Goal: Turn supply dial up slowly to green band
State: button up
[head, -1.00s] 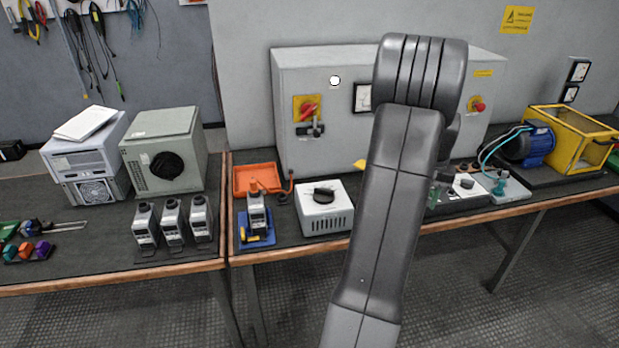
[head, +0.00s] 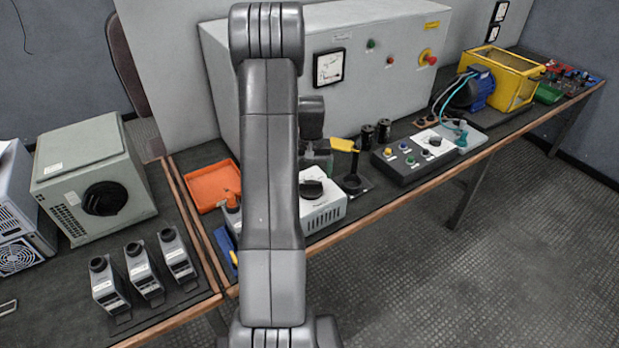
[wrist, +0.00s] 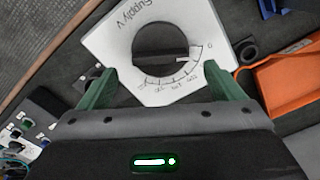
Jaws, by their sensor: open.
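The supply dial is a black round knob (wrist: 160,48) on a white plate marked "Supply V" (wrist: 112,45) in the wrist view. A printed scale runs around part of the knob's edge, and a pale pointer line points toward the 0 end. In the head view the white supply box (head: 325,213) with its black knob (head: 312,188) is partly hidden behind my arm. My gripper (wrist: 160,73) is open, with its green fingers apart on either side of the dial; contact cannot be told. A panel meter (head: 329,67) is on the grey cabinet; its band colours are too small to read.
An orange tray (head: 208,187) lies left of the supply box. A yellow-handled tool (head: 345,145) and a dark button panel (head: 405,160) stand to its right. The grey cabinet (head: 385,75) is behind. Three small grey units (head: 140,268) stand on the left bench.

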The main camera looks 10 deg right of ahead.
aim_at(311, 180)
jog(key=shift+f, duration=1.9)
jog(key=c, duration=1)
jog(key=m+b, duration=0.2)
jog(key=shift+f+m, duration=0.1)
jog(key=shift+m, duration=0.3)
jog(key=shift+m+b, duration=0.65)
jog(key=shift+m, duration=0.85)
